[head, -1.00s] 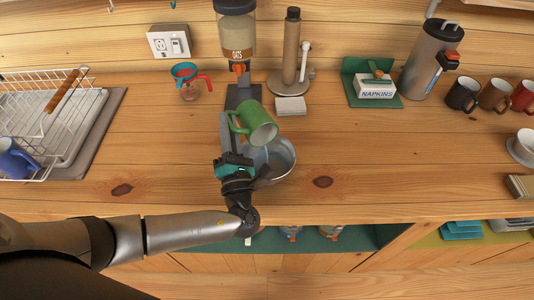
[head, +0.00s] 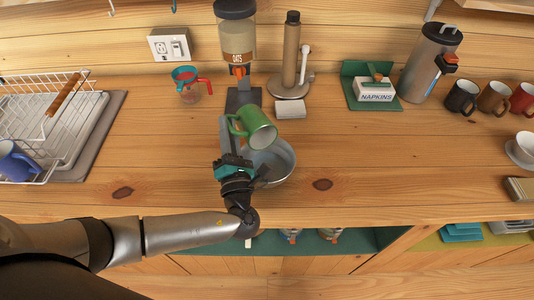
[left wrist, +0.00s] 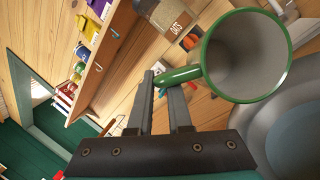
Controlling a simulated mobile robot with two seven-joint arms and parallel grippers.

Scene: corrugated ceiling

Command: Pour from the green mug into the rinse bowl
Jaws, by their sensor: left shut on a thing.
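My left gripper (head: 230,136) is shut on the handle of the green mug (head: 259,129). The mug is held tilted above the rinse bowl (head: 281,163), a grey metal bowl on the wooden counter, and hides the bowl's back left part. In the left wrist view, the gripper fingers (left wrist: 160,86) close on the handle of the green mug (left wrist: 204,72). The mug's pale grey inside shows there, with no liquid that I can make out. The rinse bowl (left wrist: 263,118) lies just beyond its rim. My right gripper is out of view.
A dish rack (head: 72,130) is at left. The counter right of the bowl is clear.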

